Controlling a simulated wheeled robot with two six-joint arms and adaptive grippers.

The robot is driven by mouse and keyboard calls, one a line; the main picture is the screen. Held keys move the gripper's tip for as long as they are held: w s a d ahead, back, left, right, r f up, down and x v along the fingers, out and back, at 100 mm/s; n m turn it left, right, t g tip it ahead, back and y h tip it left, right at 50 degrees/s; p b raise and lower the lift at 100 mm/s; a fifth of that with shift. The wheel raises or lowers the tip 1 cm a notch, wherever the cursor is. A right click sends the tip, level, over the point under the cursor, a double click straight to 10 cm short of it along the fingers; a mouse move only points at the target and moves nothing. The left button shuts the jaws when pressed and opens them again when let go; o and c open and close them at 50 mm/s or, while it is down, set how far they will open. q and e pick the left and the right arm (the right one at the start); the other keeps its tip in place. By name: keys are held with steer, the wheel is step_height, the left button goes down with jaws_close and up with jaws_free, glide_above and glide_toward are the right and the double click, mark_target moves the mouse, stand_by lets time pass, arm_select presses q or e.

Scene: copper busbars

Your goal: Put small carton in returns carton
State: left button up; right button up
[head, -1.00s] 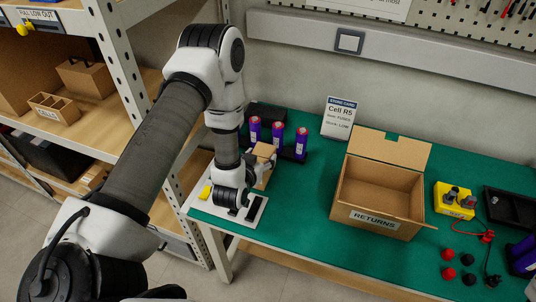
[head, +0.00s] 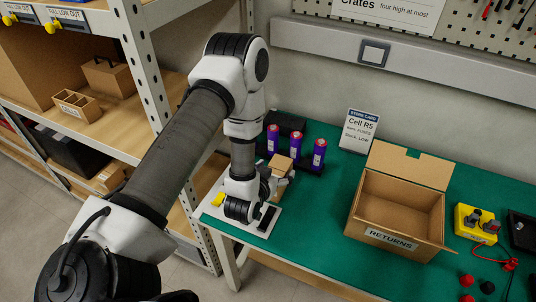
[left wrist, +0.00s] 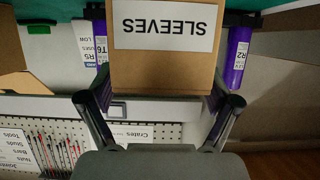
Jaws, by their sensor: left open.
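The small carton (head: 283,168) is a brown box on the left end of the green table, partly hidden by my left arm. In the left wrist view the carton (left wrist: 163,70) bears a white "SLEEVES" label, which appears upside down. My left gripper (head: 270,186) is open at the carton. Its fingers (left wrist: 158,98) lie at either side of the carton in the wrist view; contact cannot be told. The returns carton (head: 398,212) stands open to the right, labelled "RETURNS", its flap raised at the back and its visible inside empty. My right gripper is not in view.
Several purple cylinders (head: 296,148) stand behind the small carton. A sign (head: 359,131) stands behind the returns carton, and a yellow block (head: 476,224) is to its right. Green tabletop (head: 322,208) is clear between the two cartons. Shelving (head: 150,95) is at left.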

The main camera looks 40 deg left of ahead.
arm_select(q)
steer(key=b+v, duration=0.1)
steer(key=v, duration=0.3)
steer(key=shift+s+d+f, duration=0.1)
steer(key=shift+s, duration=0.2)
steer(key=p+v, duration=0.4)
steer(key=v, duration=0.2)
steer(key=shift+s, duration=0.1)
